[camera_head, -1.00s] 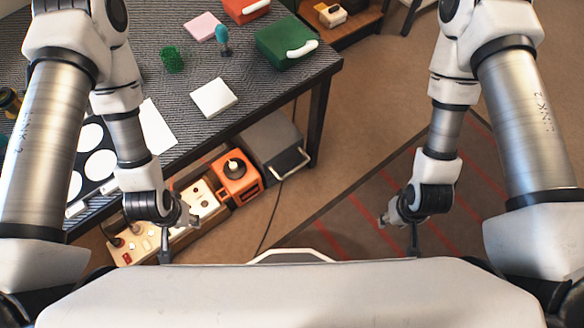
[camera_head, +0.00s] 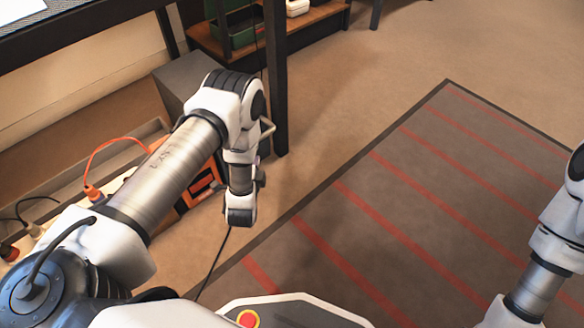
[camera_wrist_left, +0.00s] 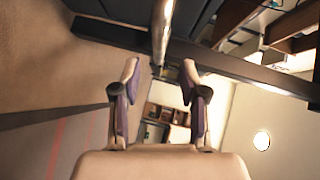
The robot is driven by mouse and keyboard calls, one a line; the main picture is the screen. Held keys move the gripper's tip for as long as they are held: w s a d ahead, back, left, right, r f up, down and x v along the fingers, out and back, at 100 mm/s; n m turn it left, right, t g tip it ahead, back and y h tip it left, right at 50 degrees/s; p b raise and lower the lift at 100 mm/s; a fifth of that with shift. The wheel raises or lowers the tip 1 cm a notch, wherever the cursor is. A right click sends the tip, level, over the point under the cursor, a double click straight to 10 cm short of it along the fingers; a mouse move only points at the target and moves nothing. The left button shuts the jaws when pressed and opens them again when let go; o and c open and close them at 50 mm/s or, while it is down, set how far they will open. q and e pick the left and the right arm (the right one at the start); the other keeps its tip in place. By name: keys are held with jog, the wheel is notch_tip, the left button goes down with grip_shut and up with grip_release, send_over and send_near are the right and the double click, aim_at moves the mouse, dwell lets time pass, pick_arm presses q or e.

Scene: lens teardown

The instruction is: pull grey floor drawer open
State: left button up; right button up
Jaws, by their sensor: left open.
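The grey floor drawer (camera_head: 182,75) stands on the floor beneath the table, partly hidden behind my left arm. Its pale bar handle (camera_head: 268,130) shows just right of that arm's bend. In the left wrist view the metal bar handle (camera_wrist_left: 163,28) runs down from the top edge. My left gripper (camera_wrist_left: 160,70) is open, with one finger on each side of the bar's lower end. I cannot tell whether a finger touches it. In the head view my left fingers are mostly hidden by the wrist. Of my right arm only links show at the right edge; its gripper is out of view.
A dark table leg (camera_head: 275,80) stands close beside the handle. An orange unit (camera_head: 200,188) and a strip with plugs and cables lie left, partly behind my arm. A green bin (camera_head: 232,30) sits on a low shelf. The striped mat (camera_head: 400,200) is clear.

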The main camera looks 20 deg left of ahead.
pick_arm(q)
jog(key=b+x, duration=0.1)
jog(key=x, duration=0.1)
jog(key=b+x, duration=0.1)
jog(key=x, duration=0.1)
jog(key=b+x, duration=0.2)
jog(key=x, duration=0.1)
jog(key=shift+w+d+f, duration=0.15)
jog(key=shift+d+f, duration=0.1)
jog(key=shift+d, duration=0.1)
jog(key=shift+w+a+r, duration=0.1)
jog(key=shift+w+a, duration=0.1)
jog(key=shift+w, duration=0.25)
grip_shut()
pick_arm(e)
jog(key=f, duration=0.4)
jog(key=shift+d+f, duration=0.25)
jog(key=shift+f, duration=0.15)
